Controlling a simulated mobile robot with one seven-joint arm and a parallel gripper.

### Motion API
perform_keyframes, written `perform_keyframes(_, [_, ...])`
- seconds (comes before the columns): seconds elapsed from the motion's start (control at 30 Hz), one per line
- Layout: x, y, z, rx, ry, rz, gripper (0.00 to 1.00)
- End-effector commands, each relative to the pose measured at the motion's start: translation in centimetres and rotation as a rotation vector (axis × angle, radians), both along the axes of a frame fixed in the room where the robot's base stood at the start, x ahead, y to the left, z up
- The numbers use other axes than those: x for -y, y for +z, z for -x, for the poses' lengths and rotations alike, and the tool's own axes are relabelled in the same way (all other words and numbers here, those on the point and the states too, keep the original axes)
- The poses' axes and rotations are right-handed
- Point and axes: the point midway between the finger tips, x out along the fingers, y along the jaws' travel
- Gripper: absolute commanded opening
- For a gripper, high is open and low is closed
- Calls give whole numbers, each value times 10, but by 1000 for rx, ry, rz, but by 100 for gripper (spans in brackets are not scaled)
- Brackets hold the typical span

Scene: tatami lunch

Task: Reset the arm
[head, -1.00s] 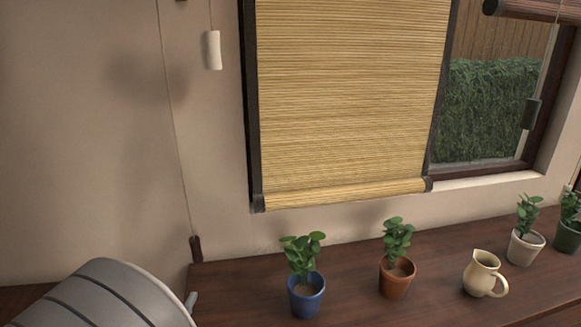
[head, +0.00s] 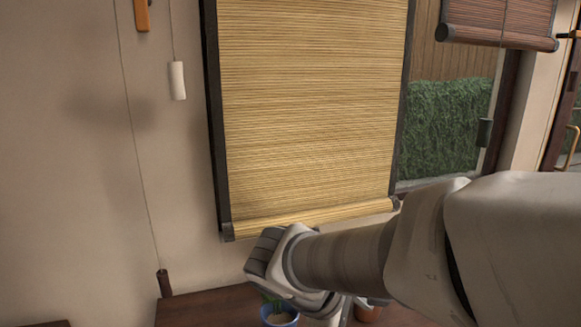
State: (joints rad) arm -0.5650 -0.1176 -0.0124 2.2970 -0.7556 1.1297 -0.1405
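My arm reaches in from the right in the head view and crosses in front of the window's lower edge. Its end, my gripper (head: 330,308), is low in the view, in front of the wooden ledge and close to the blue potted plant. The fingers are partly hidden and cut off by the bottom edge, so I cannot tell whether they are open or shut. No held object is visible.
A blue pot (head: 279,316) and a terracotta pot (head: 368,313) stand on the wooden ledge (head: 205,306), partly hidden by my arm. A yellow bamboo blind (head: 310,110) hangs behind. A darker blind (head: 500,22) is rolled up at right. A white cord pull (head: 177,80) hangs at left.

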Motion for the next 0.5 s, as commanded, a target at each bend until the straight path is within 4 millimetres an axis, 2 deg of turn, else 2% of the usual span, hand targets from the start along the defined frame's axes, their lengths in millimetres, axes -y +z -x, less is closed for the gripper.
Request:
perform_keyframes(0.03, [10, 4, 9, 22, -71, -68, 62])
perform_keyframes(0.2, [27, 9, 39, 97, -297, -300, 62])
perform_keyframes(0.5, [34, 26, 76, 292, -655, -694, 62])
